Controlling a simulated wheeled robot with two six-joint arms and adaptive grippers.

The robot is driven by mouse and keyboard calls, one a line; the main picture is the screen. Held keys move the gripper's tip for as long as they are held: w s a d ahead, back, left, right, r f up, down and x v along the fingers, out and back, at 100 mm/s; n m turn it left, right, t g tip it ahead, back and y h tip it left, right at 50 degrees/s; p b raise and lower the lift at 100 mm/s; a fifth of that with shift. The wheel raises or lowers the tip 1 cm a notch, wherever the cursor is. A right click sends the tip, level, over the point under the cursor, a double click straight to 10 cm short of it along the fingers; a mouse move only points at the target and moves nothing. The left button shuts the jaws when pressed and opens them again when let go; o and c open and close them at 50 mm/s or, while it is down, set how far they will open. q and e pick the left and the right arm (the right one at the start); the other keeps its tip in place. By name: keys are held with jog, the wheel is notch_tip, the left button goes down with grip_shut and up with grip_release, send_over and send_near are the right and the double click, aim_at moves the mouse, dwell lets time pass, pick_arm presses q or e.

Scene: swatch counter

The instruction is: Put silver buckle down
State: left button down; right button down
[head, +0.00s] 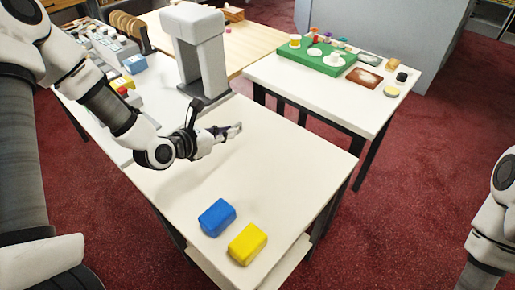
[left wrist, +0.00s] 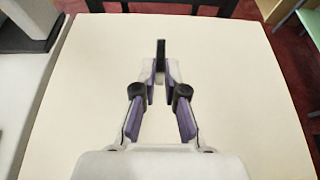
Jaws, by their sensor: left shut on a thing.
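My left gripper (head: 232,130) reaches in over the white table (head: 290,150). In the left wrist view its purple-padded fingers (left wrist: 160,80) are close together, shut on a thin dark upright piece, the buckle (left wrist: 161,56). The buckle shows nearly edge-on there, looks dark grey rather than silver, and sticks out past the fingertips. Its lower part is hidden between the pads. In the head view it is too small to make out. I cannot tell how far it is above the tabletop. My right gripper is out of view; only part of the right arm shows.
A blue block (head: 217,217) and a yellow block (head: 247,244) lie near the table's front edge. A grey-white stand (head: 201,55) rises behind the gripper. A side table holds a green tray (head: 313,66) with small items. The tabletop around the gripper is bare.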

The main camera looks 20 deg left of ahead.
pick_arm(q)
send_over(226, 166)
jog(key=f, duration=0.4)
jog(key=shift+s+a+f, duration=0.15)
jog(key=shift+s+f, duration=0.15)
jog(key=shift+s, duration=0.05)
jog(key=f, duration=0.4)
jog(key=shift+w+d+f, duration=0.2)
jog(key=shift+w+d, duration=0.05)
jog(key=shift+w, duration=0.15)
jog(key=shift+f, duration=0.1)
jog(key=shift+s+a, duration=0.15)
jog(key=shift+b, duration=0.35)
jog(key=c, duration=1.2)
grip_release()
jog(key=shift+f, duration=0.1)
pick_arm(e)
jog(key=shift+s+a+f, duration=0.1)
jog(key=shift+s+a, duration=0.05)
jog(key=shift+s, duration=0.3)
